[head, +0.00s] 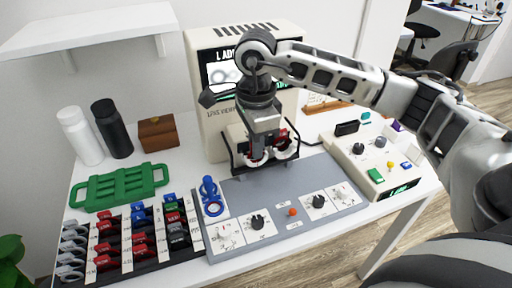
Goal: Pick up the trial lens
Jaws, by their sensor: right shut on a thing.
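My right gripper (258,154) points down at the small stand with white round rims (286,151) in front of the cream machine. It is shut on a trial lens, which the fingers mostly hide. Red bits show beside the fingers at the stand. I cannot tell whether the lens is still touching the stand. My left gripper is not in view.
A lens rack (122,245) with red, blue, black and grey handles lies front left, near a green tray (119,187). The cream machine (211,121) stands behind the gripper. The grey panel (272,187) has knobs; a control box (366,160) stands right.

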